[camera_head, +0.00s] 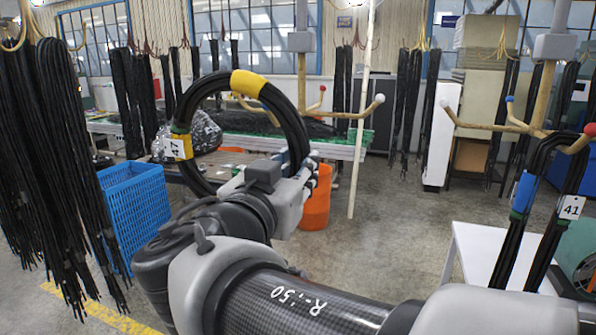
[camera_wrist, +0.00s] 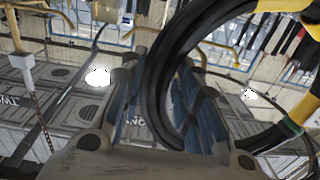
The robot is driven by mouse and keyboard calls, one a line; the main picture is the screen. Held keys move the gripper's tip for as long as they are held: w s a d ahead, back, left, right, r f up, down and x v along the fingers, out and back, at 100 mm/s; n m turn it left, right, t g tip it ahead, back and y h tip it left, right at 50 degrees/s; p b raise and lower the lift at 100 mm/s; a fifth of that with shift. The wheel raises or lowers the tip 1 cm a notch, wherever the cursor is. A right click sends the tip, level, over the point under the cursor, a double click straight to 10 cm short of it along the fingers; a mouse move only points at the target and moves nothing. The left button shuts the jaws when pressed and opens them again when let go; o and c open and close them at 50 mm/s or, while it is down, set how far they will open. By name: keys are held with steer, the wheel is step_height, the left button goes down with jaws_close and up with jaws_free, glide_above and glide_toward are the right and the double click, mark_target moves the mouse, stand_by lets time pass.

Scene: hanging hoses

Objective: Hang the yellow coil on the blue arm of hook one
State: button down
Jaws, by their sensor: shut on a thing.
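The yellow coil (camera_head: 248,82) is a black hose ring with a yellow band on top and a yellow patch with tag 47 at left. My gripper (camera_head: 300,165) is shut on its lower right side and holds it up in the air. In the wrist view the coil (camera_wrist: 155,75) passes between the fingers of my gripper (camera_wrist: 163,72). The hook stand (camera_head: 537,90) at right has wooden arms; its blue-tipped arm (camera_head: 509,99) looks empty and is well apart from the coil. I cannot tell which stand is hook one.
A blue-banded coil with tag 41 (camera_head: 523,190) hangs from the right stand's red-tipped arm (camera_head: 588,132). Another stand (camera_head: 300,42) is behind my coil. A white pole (camera_head: 361,110), orange bucket (camera_head: 317,200), blue crate (camera_head: 137,205) and white table (camera_head: 480,245) stand around. Hose bundles (camera_head: 55,150) hang at left.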

steer(key=shift+d+b, duration=0.1)
steer(key=shift+b, duration=0.75)
steer(key=shift+d+f+b+x, duration=0.5)
steer(key=shift+b+x, duration=3.35)
steer(key=shift+x, duration=4.6)
step_height(320, 180, down, 6)
steer(key=w, duration=0.2)
steer(key=shift+w+d, duration=0.25)
steer(key=shift+d, duration=0.15)
steer(key=shift+f, duration=0.1)
